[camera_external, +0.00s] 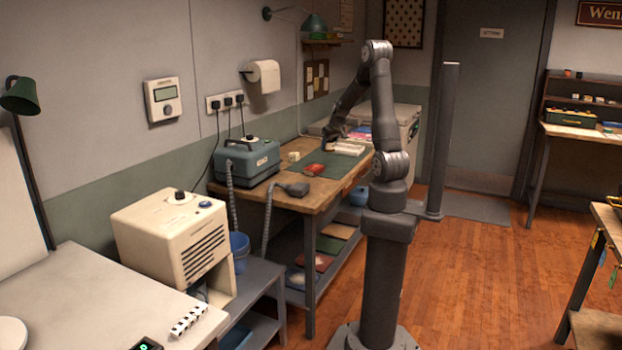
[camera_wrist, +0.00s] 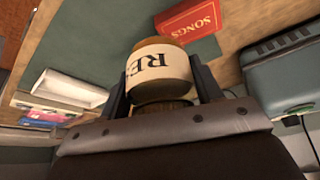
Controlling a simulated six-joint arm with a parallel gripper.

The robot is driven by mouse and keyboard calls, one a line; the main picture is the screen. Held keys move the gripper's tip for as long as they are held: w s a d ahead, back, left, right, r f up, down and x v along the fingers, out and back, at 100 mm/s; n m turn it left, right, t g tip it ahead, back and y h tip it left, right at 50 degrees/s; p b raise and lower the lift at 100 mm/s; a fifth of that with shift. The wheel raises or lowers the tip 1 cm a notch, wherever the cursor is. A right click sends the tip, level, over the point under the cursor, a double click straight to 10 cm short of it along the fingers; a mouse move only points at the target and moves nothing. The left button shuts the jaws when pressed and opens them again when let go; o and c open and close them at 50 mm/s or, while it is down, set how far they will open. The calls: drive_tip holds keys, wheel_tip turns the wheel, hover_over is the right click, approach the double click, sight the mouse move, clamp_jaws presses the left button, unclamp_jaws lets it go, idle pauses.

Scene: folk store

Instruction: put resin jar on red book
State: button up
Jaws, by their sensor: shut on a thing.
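The resin jar (camera_wrist: 160,70) is amber-brown with a cream label that shows the letters "RE". It sits between the two fingers of my gripper (camera_wrist: 161,92), which is shut on it. In the external view my gripper (camera_external: 328,142) is low over the far part of the workbench, and the jar shows only as a small spot at its tip. The red book (camera_wrist: 189,20), marked "SONGS", lies flat on the green mat, apart from the jar. In the external view the red book (camera_external: 314,170) lies nearer the camera than my gripper. I cannot tell the jar's exact height over the bench.
A blue-green machine (camera_external: 247,162) stands at the bench's left end, with a hose nozzle (camera_external: 291,188) near the front edge. A small cream item (camera_external: 293,156) is by the book. A pale block or book stack (camera_external: 348,149) lies right of my gripper. The green mat (camera_external: 336,163) is partly clear.

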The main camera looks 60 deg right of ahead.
drive_tip(key=w+a+f, duration=0.1)
drive_tip(key=w, duration=0.1)
drive_tip(key=w+a+f, duration=0.1)
drive_tip(key=w+f, duration=0.1)
drive_tip(key=w+a+f, duration=0.1)
drive_tip(key=w, duration=0.1)
drive_tip(key=shift+w+a+f, duration=0.15)
drive_tip(key=shift+w+f, duration=0.05)
drive_tip(key=shift+w, duration=0.05)
drive_tip(key=shift+f, duration=2)
drive_tip(key=shift+f, duration=0.2)
drive_tip(key=o, duration=1.2)
drive_tip(key=shift+c, duration=0.2)
drive_tip(key=shift+r, duration=0.6)
drive_tip(key=v, duration=1.1)
drive_tip(key=shift+s, duration=0.1)
